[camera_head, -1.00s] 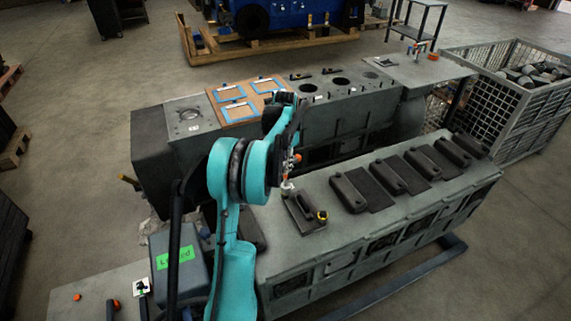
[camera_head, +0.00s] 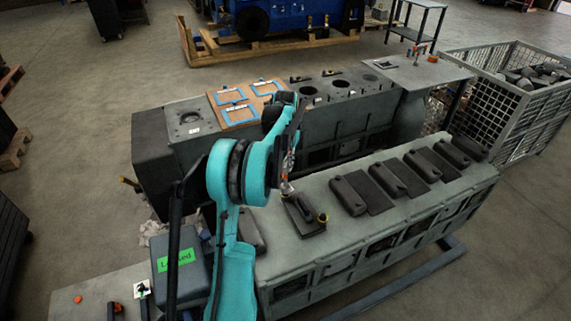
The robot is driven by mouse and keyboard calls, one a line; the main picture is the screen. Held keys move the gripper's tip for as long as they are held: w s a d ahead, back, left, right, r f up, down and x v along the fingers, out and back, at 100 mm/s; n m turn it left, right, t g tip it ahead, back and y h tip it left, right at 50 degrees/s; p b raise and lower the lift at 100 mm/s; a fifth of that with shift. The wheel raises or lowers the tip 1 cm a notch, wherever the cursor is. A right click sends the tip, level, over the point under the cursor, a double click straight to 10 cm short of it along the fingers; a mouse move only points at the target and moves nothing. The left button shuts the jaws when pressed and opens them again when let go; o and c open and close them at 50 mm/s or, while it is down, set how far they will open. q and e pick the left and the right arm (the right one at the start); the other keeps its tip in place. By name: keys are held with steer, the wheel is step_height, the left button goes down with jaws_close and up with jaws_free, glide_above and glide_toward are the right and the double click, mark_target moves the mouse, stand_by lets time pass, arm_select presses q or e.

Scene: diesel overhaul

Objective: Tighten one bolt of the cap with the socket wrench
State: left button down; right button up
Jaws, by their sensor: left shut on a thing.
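The cap (camera_head: 306,214) is a dark block on a dark plate on top of the long grey engine block (camera_head: 290,255), near its left part. A small yellow-marked bolt (camera_head: 322,217) shows at the cap's right front end. My left gripper (camera_head: 286,184) hangs at the cap's rear left end and is shut on the socket wrench, which is small and mostly hidden by the gripper and arm. The wrench's lower end appears to be at the cap's rear bolt; contact is too small to tell. My right gripper is not in view.
Several similar dark caps (camera_head: 347,195) stand in a row to the right. Behind is a second grey block with a wooden board (camera_head: 240,113) and blue frames. A wire crate (camera_head: 502,110) stands at the right. A grey box with a green label (camera_head: 183,280) sits at the lower left.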

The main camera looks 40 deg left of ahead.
arm_select(q)
steer(key=n, duration=2.6)
steer(key=shift+n, duration=0.4)
